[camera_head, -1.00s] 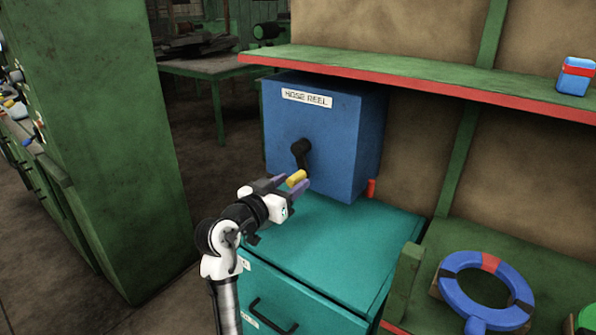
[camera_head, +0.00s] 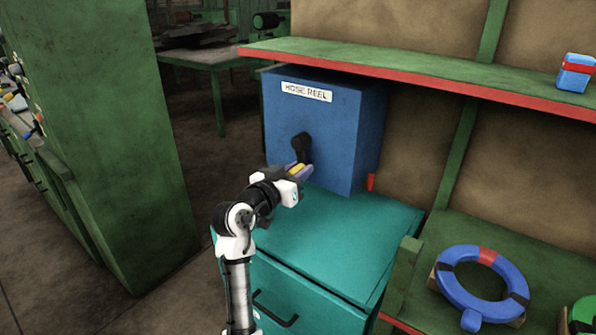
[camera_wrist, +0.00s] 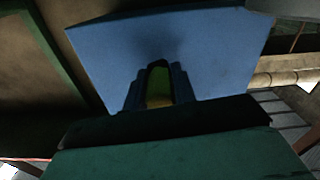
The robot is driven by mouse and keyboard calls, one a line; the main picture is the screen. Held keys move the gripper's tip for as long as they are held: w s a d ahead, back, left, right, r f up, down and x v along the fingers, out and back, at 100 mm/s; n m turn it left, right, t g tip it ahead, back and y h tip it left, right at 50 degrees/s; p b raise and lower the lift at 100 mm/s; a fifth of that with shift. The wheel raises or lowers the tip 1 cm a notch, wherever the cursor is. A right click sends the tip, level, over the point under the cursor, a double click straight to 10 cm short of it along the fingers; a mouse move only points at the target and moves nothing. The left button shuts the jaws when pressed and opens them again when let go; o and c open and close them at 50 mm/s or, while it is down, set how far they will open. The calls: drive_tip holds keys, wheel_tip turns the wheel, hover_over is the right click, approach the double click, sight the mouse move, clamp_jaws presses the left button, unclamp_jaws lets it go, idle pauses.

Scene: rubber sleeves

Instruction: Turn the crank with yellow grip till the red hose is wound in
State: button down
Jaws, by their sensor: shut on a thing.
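The blue hose reel box (camera_head: 345,135) carries a "HOSE REEL" label and stands on a teal cabinet. Its black crank (camera_head: 301,146) is on the front face, with the arm hanging downward. The yellow grip (camera_head: 298,168) sticks out at the crank's lower end. My gripper (camera_head: 299,170) is shut on this grip, with a purple finger on each side. In the wrist view, my fingers (camera_wrist: 157,87) flank the dim yellow-green grip (camera_wrist: 158,88) in front of the blue box (camera_wrist: 215,60). A short red hose end (camera_head: 370,182) shows beside the box's lower right edge.
The teal cabinet top (camera_head: 350,235) is clear in front of the box. A green shelf (camera_head: 400,75) with a red edge runs close above the box. A blue ring (camera_head: 450,300) lies on the right bench. A tall green cabinet (camera_head: 100,140) stands at left.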

drive_tip(key=shift+w+a+f+m+b, duration=0.2)
drive_tip(key=shift+f+m+b, duration=0.4)
drive_tip(key=shift+b, duration=1.1)
drive_tip(key=shift+w+a+r+m+b, duration=0.25)
drive_tip(key=shift+a+r+m+b, duration=0.15)
drive_tip(key=shift+m+b, duration=0.75)
drive_tip(key=shift+d, duration=0.1)
drive_tip(key=c, duration=1.2)
unclamp_jaws()
drive_tip(key=shift+o, duration=0.2)
drive_tip(key=b+v, duration=0.3)
drive_tip(key=v, duration=1.1)
drive_tip(key=shift+r, duration=0.1)
